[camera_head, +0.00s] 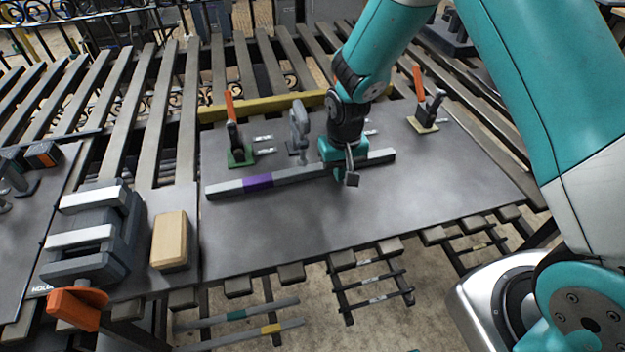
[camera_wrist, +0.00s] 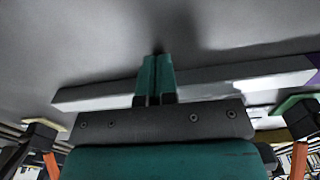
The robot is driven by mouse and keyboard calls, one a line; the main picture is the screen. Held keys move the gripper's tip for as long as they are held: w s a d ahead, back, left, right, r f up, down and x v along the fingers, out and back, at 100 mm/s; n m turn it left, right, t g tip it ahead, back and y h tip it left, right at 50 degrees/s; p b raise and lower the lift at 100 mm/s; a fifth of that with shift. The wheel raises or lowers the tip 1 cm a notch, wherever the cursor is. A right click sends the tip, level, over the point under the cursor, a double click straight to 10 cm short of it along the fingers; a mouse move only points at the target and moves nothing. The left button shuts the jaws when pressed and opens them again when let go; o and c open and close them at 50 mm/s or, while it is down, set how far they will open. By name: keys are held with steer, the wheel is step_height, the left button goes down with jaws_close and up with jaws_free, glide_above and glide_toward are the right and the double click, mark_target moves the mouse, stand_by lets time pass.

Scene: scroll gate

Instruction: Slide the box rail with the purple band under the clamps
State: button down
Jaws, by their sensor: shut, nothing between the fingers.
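The grey box rail (camera_head: 222,188) with the purple band (camera_head: 258,181) lies aslant on the dark bench plate, in front of the clamps. It crosses the wrist view (camera_wrist: 235,76), its purple band (camera_wrist: 316,74) at the right edge. My gripper (camera_head: 351,179) is over the rail's right part; its shut, empty fingertips (camera_wrist: 156,58) reach past the rail's near edge. Contact with the rail is unclear. One orange-handled clamp (camera_head: 233,130) stands on a green base at left behind the rail, another (camera_head: 428,107) on a pale base at right. Both handles are upright.
A yellow bar (camera_head: 262,105) runs behind the clamps. A grey upright fixture (camera_head: 299,130) stands between them, close behind the rail. A vise (camera_head: 92,235) and a wooden block (camera_head: 170,240) sit at left. The plate in front of the rail (camera_head: 300,235) is clear.

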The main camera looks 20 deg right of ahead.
steer(key=shift+w, duration=0.4)
steer(key=shift+s, duration=0.1)
steer(key=shift+s, duration=1.2)
step_height(320, 180, up, 8)
steer(key=p, duration=0.6)
steer(key=shift+p, duration=0.3)
